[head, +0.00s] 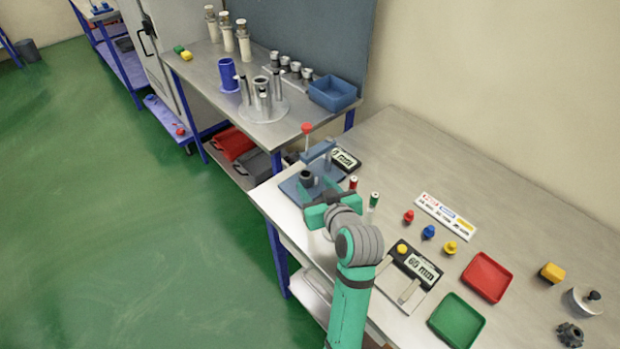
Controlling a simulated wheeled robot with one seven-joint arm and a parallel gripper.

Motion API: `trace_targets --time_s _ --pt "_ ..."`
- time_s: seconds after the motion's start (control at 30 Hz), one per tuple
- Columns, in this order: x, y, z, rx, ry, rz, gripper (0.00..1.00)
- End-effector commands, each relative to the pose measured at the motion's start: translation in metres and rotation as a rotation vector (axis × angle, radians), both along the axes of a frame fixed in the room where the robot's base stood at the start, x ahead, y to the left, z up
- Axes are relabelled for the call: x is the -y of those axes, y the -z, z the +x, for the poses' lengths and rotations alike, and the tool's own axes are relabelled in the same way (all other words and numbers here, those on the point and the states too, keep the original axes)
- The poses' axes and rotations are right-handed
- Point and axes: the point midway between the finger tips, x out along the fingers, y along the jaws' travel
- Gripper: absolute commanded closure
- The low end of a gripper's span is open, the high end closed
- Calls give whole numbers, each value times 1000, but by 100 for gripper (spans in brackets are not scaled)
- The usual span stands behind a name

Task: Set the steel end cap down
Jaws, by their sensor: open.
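My gripper (318,197) is open at the left end of the near bench, over the blue-grey press fixture (291,187). A dark round piece (307,178) shows just beyond the jaws; I cannot tell whether it touches them. Several small steel caps (296,68) with dark tops stand in a row on the far bench. I cannot tell which is the task's steel end cap. The space between my jaws is partly hidden.
A display reading 60 mm (422,268), a red tray (487,277) and a green tray (456,320) lie on the near bench. Red, blue and yellow knobs (428,232) stand behind. A blue bin (333,92) is on the far bench. The near bench's back is clear.

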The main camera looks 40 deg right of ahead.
Motion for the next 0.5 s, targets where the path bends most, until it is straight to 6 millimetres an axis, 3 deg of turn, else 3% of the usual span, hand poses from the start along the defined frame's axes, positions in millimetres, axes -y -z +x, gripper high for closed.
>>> trace_targets --time_s 0.2,0.5 --pt "-8 -11 -25 0 0 0 51" --pt "-11 -14 -32 -1 -1 1 51"
